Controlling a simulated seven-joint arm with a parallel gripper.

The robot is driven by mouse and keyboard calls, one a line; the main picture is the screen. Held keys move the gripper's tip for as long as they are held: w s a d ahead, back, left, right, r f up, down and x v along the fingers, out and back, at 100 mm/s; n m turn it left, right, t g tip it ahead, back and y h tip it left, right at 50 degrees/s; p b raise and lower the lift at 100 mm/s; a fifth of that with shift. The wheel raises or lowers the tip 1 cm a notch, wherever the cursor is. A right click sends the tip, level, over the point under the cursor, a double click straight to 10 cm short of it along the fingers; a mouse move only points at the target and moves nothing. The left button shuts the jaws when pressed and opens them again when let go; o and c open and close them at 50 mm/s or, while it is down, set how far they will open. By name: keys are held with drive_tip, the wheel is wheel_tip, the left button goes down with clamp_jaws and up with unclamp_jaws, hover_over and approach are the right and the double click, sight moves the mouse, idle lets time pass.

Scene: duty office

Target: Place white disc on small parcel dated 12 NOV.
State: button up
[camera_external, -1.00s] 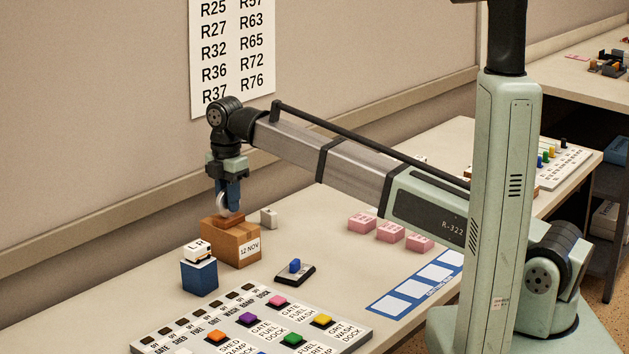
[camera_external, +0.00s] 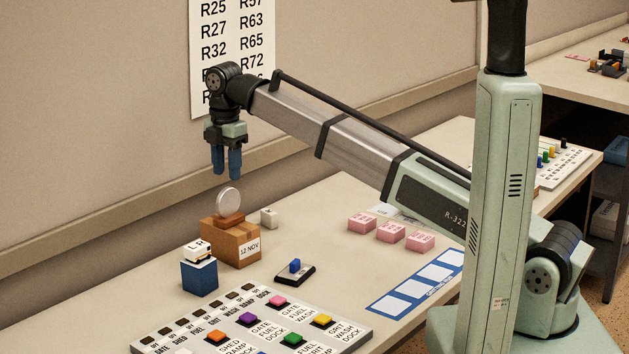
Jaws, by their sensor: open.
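The white disc (camera_external: 228,202) stands upright on edge in a small brown wooden holder (camera_external: 230,219). The holder rests on top of the small brown parcel (camera_external: 237,248), whose front label reads 12 NOV. My gripper (camera_external: 227,174) is open and empty above the disc, pointing down, with a gap between its blue fingers and the disc's top edge.
A blue box (camera_external: 199,278) with a white block on it stands left of the parcel. A small grey block (camera_external: 268,218) is behind it. A blue-knobbed black device (camera_external: 294,270), several pink blocks (camera_external: 391,232) and a labelled button panel (camera_external: 250,322) lie on the table.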

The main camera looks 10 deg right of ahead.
wheel_tip(320, 180, up, 4)
drive_tip(key=shift+r, duration=0.2)
idle(0.5)
